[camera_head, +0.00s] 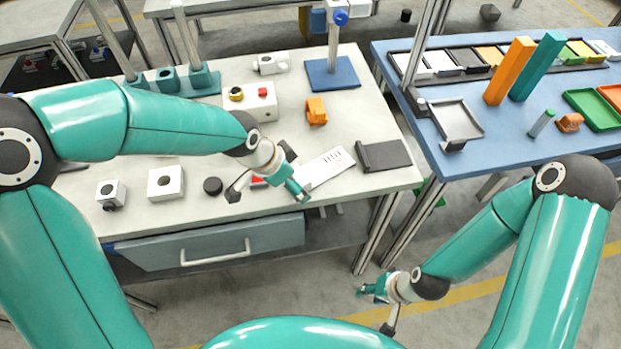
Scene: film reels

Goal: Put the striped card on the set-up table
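A white card (327,166) with a row of short dark marks, probably the striped card, lies on the pale-topped table (375,120). My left gripper (267,194) is over that table's front part, just left of the card, with its fingers spread. One finger is close to the card's left end; I cannot tell if they touch. My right gripper (378,308) hangs low in front of the tables, over the floor, its fingers apart and empty. A blue-topped table (480,175) stands on the right. I cannot tell which table is the set-up table.
A dark flat box (384,155) lies right of the card. An orange object (316,111), a white button box (250,101) and a black puck (212,186) stand nearby. The blue table carries a grey tray (457,120), orange and teal (538,66) upright blocks.

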